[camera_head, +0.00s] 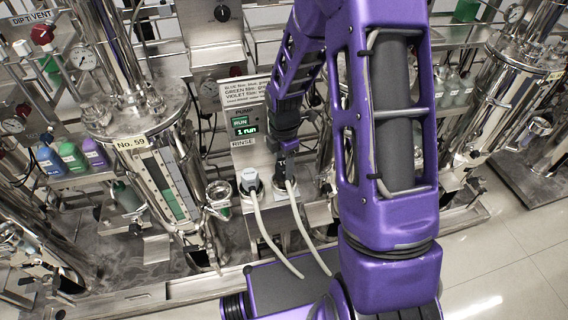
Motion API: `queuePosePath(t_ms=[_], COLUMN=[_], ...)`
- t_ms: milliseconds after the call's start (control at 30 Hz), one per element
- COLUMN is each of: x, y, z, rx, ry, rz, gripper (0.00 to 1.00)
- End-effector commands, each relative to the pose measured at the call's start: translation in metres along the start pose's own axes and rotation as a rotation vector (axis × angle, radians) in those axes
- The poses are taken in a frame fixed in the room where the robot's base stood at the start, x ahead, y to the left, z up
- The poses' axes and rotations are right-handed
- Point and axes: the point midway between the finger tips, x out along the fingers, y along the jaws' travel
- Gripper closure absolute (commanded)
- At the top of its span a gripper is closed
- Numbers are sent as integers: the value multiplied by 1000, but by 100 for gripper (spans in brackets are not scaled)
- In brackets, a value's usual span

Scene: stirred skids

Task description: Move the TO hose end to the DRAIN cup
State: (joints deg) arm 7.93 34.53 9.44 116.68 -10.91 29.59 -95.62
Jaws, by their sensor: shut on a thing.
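My gripper (285,157) reaches down in the middle of the view and is shut on the right-hand hose end (291,180). That hose end is dark at the top, with a pale hose running down from it. It is at a dark-rimmed cup or socket in the steel panel; I cannot tell whether it is seated or lifted. A second hose end (249,177), with a pale labelled top, stands to the left in another dark-rimmed socket. The TO label and a DRAIN mark are too small to read. A small steel cup (218,194) is further left.
A RINSE panel with a green display (241,126) reading "RUN" and "1 run" stands behind the hoses. A steel vessel marked No. 59 (131,142) stands at left, near coloured bottles (73,157). My arm hides much of the right-centre. Floor at lower right is clear.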

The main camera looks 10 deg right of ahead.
Motion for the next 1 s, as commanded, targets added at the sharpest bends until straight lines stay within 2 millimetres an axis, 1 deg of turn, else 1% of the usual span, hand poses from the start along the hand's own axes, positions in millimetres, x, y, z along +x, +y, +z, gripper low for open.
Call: queuePosePath(t_ms=[467,800,833,967,1000], x=[3,14,13,12,12], y=[0,0,1,0,0], z=[0,0,0,0,0], rx=[0,1,1,1,0], ry=[0,0,0,0,0], rz=[1,2,2,2,1], gripper=[100,100,41,18,11])
